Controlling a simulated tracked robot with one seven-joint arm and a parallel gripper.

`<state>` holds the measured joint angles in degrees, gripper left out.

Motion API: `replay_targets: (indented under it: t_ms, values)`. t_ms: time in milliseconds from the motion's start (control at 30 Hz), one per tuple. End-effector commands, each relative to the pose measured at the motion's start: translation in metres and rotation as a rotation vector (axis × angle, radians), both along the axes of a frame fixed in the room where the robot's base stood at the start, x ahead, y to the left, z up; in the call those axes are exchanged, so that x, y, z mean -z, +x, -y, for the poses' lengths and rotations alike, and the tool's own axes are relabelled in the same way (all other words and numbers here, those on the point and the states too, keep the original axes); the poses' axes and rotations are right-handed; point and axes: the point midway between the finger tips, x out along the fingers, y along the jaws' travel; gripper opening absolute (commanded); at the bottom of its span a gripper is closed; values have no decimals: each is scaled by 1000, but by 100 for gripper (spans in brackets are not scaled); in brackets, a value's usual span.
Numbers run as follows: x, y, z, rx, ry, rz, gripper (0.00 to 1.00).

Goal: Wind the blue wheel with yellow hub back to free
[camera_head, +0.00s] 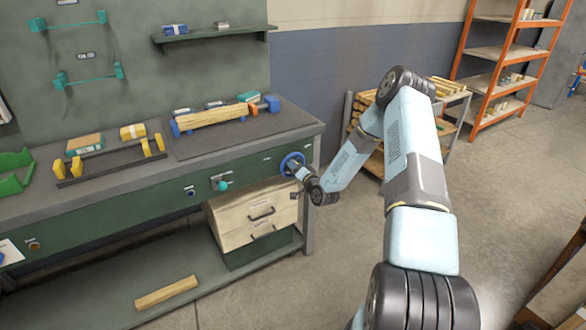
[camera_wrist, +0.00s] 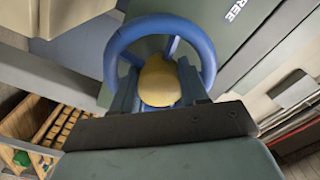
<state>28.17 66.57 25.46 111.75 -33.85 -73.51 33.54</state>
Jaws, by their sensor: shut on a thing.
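The blue wheel (camera_head: 291,163) is mounted on the green front panel of the workbench, near its right end. In the wrist view the blue wheel (camera_wrist: 203,40) fills the upper middle, with its yellow hub (camera_wrist: 159,82) in the centre. My gripper (camera_head: 301,173) reaches the wheel from the right in the head view. In the wrist view my gripper (camera_wrist: 157,95) is shut on the hub, with a finger on either side of it. The word "FREE" shows on the panel to the upper right of the wheel. Any pointer on the wheel is hidden or cannot be made out.
A teal handle (camera_head: 222,184) sits on the panel left of the wheel. A wooden drawer box (camera_head: 252,214) stands below the bench. A wood piece (camera_head: 215,117) lies clamped on the benchtop. A cart with timber (camera_head: 450,95) stands behind my arm.

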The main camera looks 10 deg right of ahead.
Motion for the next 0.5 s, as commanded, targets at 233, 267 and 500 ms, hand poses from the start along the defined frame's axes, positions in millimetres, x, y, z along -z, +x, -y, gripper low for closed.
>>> replay_targets:
  t_ms: [233,267,500]
  values:
    - [4,-2,3,3,-226,63,13]
    - [3,-2,3,3,-252,72,13]
    - [3,-2,3,2,-470,142,13]
